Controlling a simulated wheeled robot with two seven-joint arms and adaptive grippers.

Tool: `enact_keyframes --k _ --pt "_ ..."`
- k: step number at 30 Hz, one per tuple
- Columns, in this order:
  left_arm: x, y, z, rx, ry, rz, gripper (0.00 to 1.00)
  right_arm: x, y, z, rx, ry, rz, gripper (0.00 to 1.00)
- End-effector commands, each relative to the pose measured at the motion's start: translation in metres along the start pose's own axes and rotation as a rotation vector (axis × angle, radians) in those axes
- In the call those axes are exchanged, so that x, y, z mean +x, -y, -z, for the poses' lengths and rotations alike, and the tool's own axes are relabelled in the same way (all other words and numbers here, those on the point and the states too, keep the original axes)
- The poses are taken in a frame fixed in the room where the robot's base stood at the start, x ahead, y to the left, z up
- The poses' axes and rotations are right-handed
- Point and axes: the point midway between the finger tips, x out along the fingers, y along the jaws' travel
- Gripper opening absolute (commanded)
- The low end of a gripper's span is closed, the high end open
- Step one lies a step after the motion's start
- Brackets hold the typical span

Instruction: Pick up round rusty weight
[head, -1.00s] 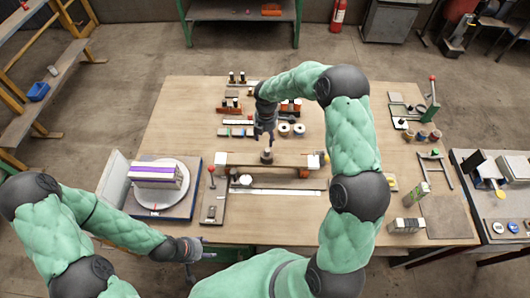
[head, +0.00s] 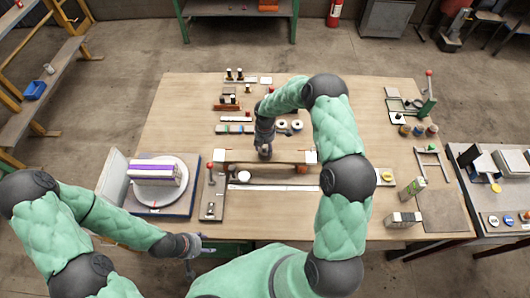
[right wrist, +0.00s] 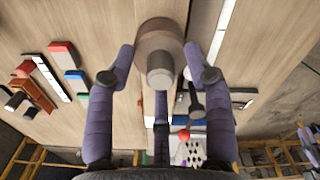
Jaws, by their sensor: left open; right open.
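The round rusty weight (right wrist: 156,34), a brownish disc with a grey knob on top, lies on the wooden table between the spread fingers of my right gripper (right wrist: 160,75) in the right wrist view. In the head view my right gripper (head: 264,146) comes down over it near the table's middle and largely hides it. The right gripper is open; the fingers are around the weight, and I cannot tell whether they touch it. My left gripper (head: 194,246) is open and empty at the table's front edge, lower left.
A long beam-like fixture with white end blocks (head: 311,157) lies just in front of the weight. White-topped round pieces (head: 296,125) stand behind it to the right. A turntable with a purple-striped block (head: 154,172) stands at the left. Bare wood (head: 355,100) shows at the back right.

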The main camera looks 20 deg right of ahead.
Motion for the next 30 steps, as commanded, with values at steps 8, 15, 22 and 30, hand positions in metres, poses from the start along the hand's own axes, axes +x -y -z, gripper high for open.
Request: enact_keyframes --k 8,15,22,30 --pt "0.0 0.0 0.0 0.0 0.0 0.0 0.56 0.0 0.0 0.0 -0.001 0.0 0.001 0.0" --pt "0.0 0.0 0.0 0.0 0.0 0.0 0.56 -0.002 -0.002 -0.001 0.0 0.002 -0.004 0.0" --pt "0.001 0.001 0.0 0.0 0.0 0.0 0.56 -0.008 -0.002 -0.001 0.0 0.003 -0.005 0.0" --pt "0.007 0.002 0.0 0.0 0.0 0.0 0.56 -0.042 0.004 0.002 -0.001 0.002 -0.005 0.0"
